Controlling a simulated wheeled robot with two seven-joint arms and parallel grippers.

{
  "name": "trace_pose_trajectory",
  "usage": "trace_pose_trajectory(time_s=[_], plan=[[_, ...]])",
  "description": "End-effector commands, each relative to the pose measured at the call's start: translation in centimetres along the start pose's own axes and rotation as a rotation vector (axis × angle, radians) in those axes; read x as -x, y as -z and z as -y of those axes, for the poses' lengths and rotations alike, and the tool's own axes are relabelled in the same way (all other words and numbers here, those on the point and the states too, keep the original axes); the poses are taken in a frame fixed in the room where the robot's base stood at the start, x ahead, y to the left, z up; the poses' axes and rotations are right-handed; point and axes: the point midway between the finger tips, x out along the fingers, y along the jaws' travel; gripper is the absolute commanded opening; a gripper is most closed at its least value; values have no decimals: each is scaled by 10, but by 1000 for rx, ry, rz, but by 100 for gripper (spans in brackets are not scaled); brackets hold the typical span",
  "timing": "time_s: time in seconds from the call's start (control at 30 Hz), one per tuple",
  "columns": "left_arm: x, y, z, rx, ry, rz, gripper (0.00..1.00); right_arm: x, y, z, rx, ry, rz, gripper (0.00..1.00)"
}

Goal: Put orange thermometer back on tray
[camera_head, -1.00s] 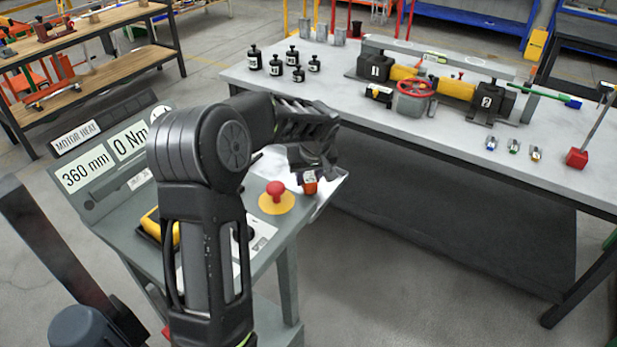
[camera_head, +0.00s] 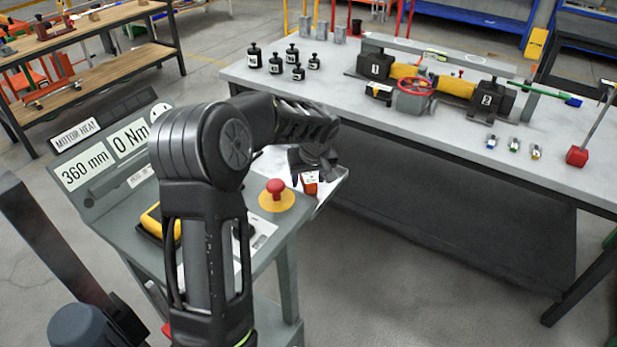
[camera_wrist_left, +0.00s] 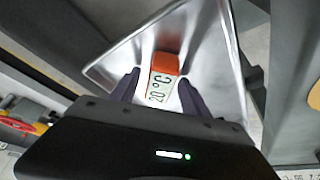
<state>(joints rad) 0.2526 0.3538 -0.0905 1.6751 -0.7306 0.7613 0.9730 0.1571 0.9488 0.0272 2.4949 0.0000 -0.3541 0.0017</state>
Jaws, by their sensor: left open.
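The orange thermometer (camera_head: 311,185) has a white display reading 20 °C, which shows in the left wrist view (camera_wrist_left: 161,88). It appears to rest in the shiny metal tray (camera_head: 331,184) at the right end of the grey console; its contact with the tray floor is hard to see. The tray fills much of the left wrist view (camera_wrist_left: 205,35). My left gripper (camera_head: 309,172) is open just above the thermometer. In the left wrist view its two dark fingers (camera_wrist_left: 159,80) stand on either side of the thermometer, with visible gaps. My right gripper is not in view.
A red stop button (camera_head: 276,187) on a yellow disc sits on the console close to my left gripper. A yellow device (camera_head: 153,222) lies further left. A workbench (camera_head: 420,130) with black weights, a screw jack rig and small parts stands behind. Floor separates console and bench.

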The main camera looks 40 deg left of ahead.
Motion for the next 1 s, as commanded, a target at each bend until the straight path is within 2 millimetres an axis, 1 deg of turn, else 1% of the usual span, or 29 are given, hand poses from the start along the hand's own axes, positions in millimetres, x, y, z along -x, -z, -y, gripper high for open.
trace_pose_trajectory(time_s=[0.13, 0.17, 0.27, 0.37, 0.6, 0.73, 0.83, 1.0], plan=[[5, 2, 0, 1, 0, 0, 54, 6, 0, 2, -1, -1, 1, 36], [6, 2, 0, 1, -1, -1, 54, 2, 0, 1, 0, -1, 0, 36], [18, 2, -1, 0, -3, -4, 54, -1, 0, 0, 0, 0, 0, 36], [35, 1, -1, 1, -3, -4, 54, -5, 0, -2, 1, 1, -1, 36], [86, 1, -1, 0, -4, -4, 54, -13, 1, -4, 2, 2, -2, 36], [108, 1, -1, 1, -3, -2, 54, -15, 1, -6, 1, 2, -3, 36], [118, 1, -1, 0, -2, -1, 54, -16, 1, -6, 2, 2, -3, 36], [123, 1, 0, 0, 0, 0, 54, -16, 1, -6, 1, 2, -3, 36]])
